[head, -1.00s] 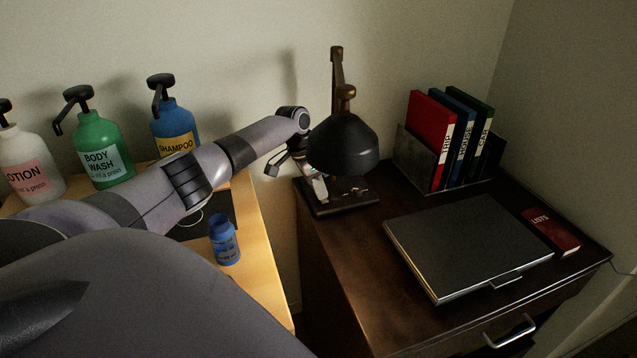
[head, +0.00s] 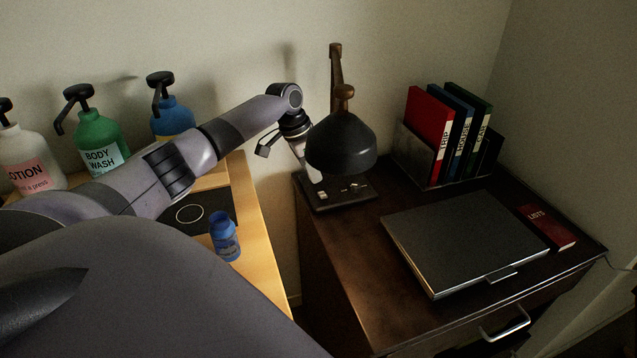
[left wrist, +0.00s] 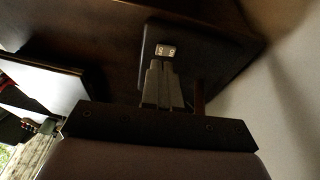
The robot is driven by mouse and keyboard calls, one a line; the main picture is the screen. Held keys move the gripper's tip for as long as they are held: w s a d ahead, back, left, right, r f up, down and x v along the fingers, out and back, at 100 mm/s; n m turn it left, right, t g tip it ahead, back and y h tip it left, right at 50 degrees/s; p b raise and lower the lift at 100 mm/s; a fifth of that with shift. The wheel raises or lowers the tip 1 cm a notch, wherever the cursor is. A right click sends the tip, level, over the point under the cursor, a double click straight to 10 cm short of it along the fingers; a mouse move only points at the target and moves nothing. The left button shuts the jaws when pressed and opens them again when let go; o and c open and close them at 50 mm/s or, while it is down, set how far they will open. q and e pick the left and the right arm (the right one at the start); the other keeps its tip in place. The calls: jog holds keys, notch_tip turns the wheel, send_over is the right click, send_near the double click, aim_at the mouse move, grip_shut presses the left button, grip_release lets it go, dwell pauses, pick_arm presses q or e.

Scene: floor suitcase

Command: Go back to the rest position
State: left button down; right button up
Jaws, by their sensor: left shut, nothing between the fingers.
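My left arm reaches in from the left in the head view, over the light wooden table. My left gripper (head: 314,176) is just left of the black desk lamp (head: 341,146), above the left part of the lamp's base (head: 350,194). The lamp shade partly covers it. In the left wrist view the gripper's fingers (left wrist: 162,68) are together with nothing between them. Their tips point at a small light switch (left wrist: 165,50) on the dark lamp base (left wrist: 205,50); I cannot tell whether they touch it. My right gripper is out of view.
The dark desk (head: 340,270) also holds a closed laptop (head: 465,240), a red notebook (head: 546,226) and a rack of binders (head: 430,125). The wooden table (head: 262,250) at left holds a blue bottle (head: 225,238) and pump bottles, including the green body wash (head: 98,135).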

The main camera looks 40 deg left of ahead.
pick_arm(q)
jog(key=shift+v, duration=1.05)
jog(key=shift+a, duration=0.15)
